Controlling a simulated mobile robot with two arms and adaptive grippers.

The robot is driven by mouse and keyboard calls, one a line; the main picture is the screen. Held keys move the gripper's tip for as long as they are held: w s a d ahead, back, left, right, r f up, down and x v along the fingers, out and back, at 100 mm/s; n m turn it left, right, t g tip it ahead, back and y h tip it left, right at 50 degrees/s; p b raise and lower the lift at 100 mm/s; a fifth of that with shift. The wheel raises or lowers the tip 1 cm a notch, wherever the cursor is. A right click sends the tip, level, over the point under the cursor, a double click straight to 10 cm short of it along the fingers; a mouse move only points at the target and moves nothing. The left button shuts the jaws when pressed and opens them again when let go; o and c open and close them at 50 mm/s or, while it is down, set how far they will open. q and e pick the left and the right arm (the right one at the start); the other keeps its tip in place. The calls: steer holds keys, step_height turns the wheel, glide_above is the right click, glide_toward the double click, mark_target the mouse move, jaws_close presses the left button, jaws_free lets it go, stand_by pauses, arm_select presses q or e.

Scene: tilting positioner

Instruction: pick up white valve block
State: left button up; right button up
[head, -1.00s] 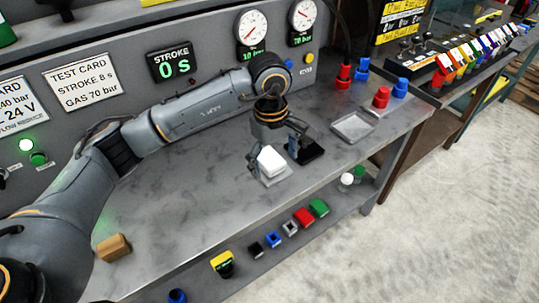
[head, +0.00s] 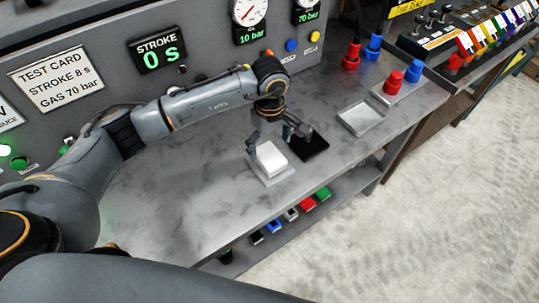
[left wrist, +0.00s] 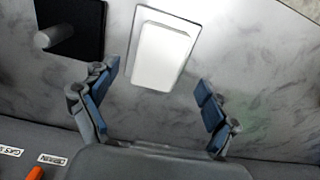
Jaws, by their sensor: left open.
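The white valve block (head: 269,158) sits on a light grey plate (head: 284,176) on the grey bench. In the left wrist view the white valve block (left wrist: 161,56) lies ahead of the fingers, toward the top of the picture. My left gripper (head: 272,146) is at the block's far side in the head view. In the left wrist view the left gripper (left wrist: 158,96) has its fingers spread wide with nothing between the tips. The near finger hides little of the block. My right gripper is not in these views.
A black plate (head: 313,148) with a grey peg (left wrist: 60,34) is beside the block. An empty metal tray (head: 361,118) is further right. Red and blue connectors (head: 393,82) stand behind it. A panel with gauges (head: 250,10) bounds the bench. The bench's front left is clear.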

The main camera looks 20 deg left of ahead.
mark_target(270, 155)
arm_select(q)
step_height(270, 155, down, 2)
steer(key=shift+f+p, duration=0.15)
steer(key=shift+p, duration=1)
step_height(270, 155, down, 2)
steer(key=shift+w+f+p, duration=0.1)
steer(key=shift+f+p, duration=0.1)
steer(key=shift+p, duration=0.15)
steer(key=shift+a+f, duration=0.1)
steer(key=shift+f, duration=0.35)
steer(key=shift+c, duration=0.6)
steer(key=c, duration=1.1)
jaws_close()
steer(key=shift+w, duration=0.1)
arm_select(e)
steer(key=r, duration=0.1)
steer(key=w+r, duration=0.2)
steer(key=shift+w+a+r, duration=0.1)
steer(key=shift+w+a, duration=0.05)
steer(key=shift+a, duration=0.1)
